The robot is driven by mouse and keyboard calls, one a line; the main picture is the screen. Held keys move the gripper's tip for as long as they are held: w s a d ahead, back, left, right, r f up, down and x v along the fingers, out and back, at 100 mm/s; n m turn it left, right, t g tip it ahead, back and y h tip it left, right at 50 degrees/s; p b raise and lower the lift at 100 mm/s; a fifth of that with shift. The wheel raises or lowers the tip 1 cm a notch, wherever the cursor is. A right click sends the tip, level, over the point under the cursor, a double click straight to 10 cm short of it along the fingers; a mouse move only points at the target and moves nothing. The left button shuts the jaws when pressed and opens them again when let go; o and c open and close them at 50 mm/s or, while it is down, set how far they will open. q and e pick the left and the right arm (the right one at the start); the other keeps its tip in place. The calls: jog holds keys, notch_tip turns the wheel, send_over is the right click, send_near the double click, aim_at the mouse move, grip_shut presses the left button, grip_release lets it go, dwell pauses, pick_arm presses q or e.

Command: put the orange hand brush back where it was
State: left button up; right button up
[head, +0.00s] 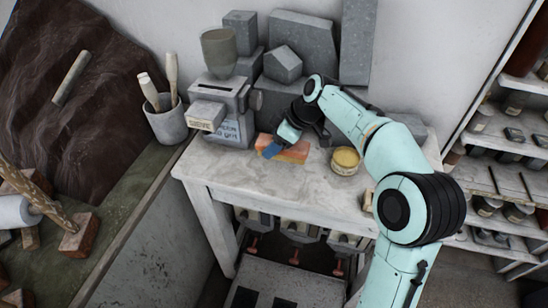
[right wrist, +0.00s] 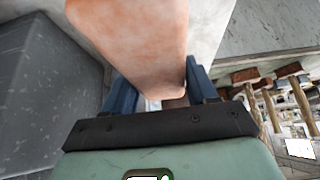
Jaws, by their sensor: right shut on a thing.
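The orange hand brush (head: 294,154) is a blocky orange piece at the back of the pale worktable (head: 240,178), right of the grey machine. My right gripper (head: 272,150) reaches down over it from the right, its blue fingertip against the brush. In the right wrist view, the brush (right wrist: 135,35) shows as a large pale orange body between the two blue fingers of my right gripper (right wrist: 160,88), which are shut on it. I cannot tell whether the brush touches the tabletop. My left gripper is not in view.
A grey machine (head: 222,110) and several stone blocks (head: 300,40) stand along the back. A yellow-topped pot (head: 345,161) sits just right of the brush. The front of the tabletop is clear. A cup of tools (head: 167,122) stands left, shelves (head: 505,150) right.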

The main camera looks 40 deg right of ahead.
jog(key=shift+f+b, duration=0.3)
jog(key=shift+f, duration=2.1)
jog(key=shift+f, duration=0.1)
jog(key=shift+f, duration=0.15)
jog(key=o, duration=1.4)
jog(key=shift+r, duration=0.2)
